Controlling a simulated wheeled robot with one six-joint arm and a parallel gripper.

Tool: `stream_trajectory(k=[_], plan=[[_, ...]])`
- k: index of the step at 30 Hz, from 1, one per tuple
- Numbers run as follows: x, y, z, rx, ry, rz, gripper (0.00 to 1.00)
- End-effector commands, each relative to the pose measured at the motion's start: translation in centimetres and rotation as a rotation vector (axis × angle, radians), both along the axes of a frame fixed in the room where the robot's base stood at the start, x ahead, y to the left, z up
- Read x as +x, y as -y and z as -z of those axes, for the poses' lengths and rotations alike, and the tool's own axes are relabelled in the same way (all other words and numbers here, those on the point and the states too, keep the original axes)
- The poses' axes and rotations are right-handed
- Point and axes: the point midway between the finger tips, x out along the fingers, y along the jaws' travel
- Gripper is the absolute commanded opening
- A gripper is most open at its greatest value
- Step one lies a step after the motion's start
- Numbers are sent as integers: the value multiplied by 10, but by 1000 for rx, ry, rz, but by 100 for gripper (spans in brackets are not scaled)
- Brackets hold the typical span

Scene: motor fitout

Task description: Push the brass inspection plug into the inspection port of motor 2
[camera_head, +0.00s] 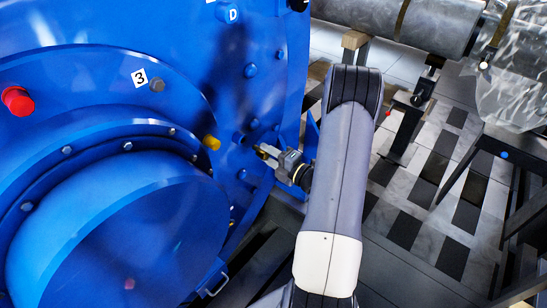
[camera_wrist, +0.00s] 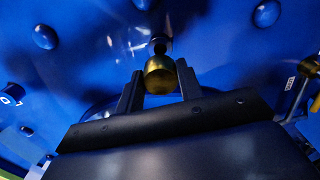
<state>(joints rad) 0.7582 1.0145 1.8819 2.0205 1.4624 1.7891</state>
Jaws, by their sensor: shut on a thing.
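The brass plug (camera_wrist: 160,76) is held between the two dark fingers of my gripper (camera_wrist: 160,84) in the wrist view. Its rounded end faces the camera. A small dark round spot (camera_wrist: 160,44) on the blue motor face lies just beyond the plug. I cannot tell whether it is the port opening or whether the plug enters it. In the head view, my gripper (camera_head: 268,153) is close to the side of the large blue motor (camera_head: 235,115). The plug is barely visible there, as a small yellowish patch at the fingertips.
A "D" label (camera_head: 233,14) is higher up. Grey pipes (camera_head: 400,22) on stands are at right, above a checkered floor (camera_head: 440,170).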

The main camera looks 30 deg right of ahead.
Motion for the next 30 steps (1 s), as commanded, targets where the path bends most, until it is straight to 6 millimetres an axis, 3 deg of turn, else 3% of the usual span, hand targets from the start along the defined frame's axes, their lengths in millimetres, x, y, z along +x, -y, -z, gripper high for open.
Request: stream_trajectory(k=[12,30], plan=[[28,-10,0,0,1,0,11],[30,-11,0,1,0,1,11]])
